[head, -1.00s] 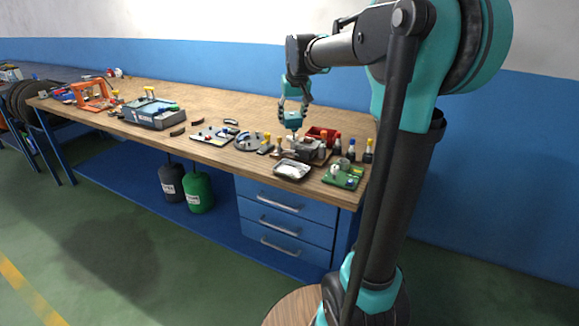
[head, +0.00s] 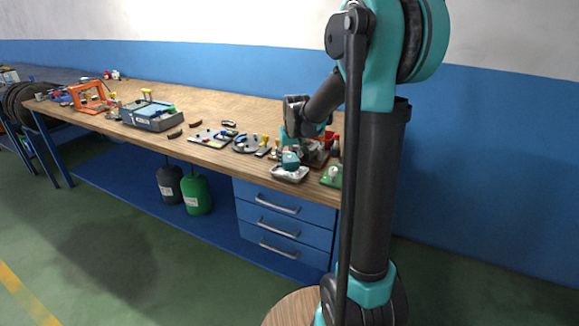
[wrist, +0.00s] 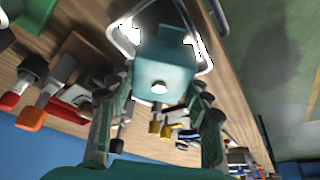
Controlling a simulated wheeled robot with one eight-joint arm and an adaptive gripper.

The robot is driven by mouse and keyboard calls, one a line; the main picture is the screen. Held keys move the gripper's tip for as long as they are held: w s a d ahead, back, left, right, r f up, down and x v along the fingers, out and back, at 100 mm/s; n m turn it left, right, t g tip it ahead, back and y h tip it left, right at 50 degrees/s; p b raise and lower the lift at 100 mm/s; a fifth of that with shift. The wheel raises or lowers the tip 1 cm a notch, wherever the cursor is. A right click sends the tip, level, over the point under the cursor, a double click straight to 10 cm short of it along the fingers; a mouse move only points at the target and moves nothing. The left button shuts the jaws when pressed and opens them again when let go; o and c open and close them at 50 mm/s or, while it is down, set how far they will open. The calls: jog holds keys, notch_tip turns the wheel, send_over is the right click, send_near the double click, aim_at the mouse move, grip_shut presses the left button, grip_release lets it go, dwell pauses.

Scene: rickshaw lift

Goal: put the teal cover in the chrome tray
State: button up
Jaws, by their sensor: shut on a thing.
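The teal cover (wrist: 163,75) is a boxy piece with a round pale spot on its face. It sits between the two fingers of my gripper (wrist: 160,92), which is shut on it. In the head view the cover (head: 290,159) is over the chrome tray (head: 291,177), close to it. The tray is a shallow shiny dish near the bench's front edge. In the wrist view the tray's bright rim (wrist: 204,58) shows behind and around the cover. I cannot tell whether the cover touches the tray.
A green circuit board (head: 332,176) lies right of the tray. A red bin (head: 325,139) and bottles stand behind. A grey round part (head: 246,144) and yellow-topped tools are to the left. The bench's front edge runs just before the tray.

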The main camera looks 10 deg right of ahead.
aim_at(290, 174)
notch_tip(290, 174, down, 2)
jog(key=shift+f, duration=0.25)
jog(key=shift+c, duration=0.5)
jog(key=shift+f, duration=0.4)
grip_shut()
jog(key=o, duration=1.3)
grip_release()
jog(key=s+v, duration=0.1)
jog(key=v, duration=1.1)
jog(key=shift+m, duration=0.4)
jog(key=s+d+f, duration=0.1)
jog(key=s+f, duration=0.4)
jog(key=s, duration=0.3)
jog(key=s+d+f, duration=0.1)
jog(key=s+f, duration=0.5)
jog(key=s, duration=0.2)
jog(key=s+d+f, duration=0.1)
jog(key=s+f, duration=0.4)
jog(key=s, duration=0.3)
jog(key=shift+s+d+f, duration=0.25)
jog(key=shift+s+d, duration=0.1)
jog(key=shift+s, duration=0.05)
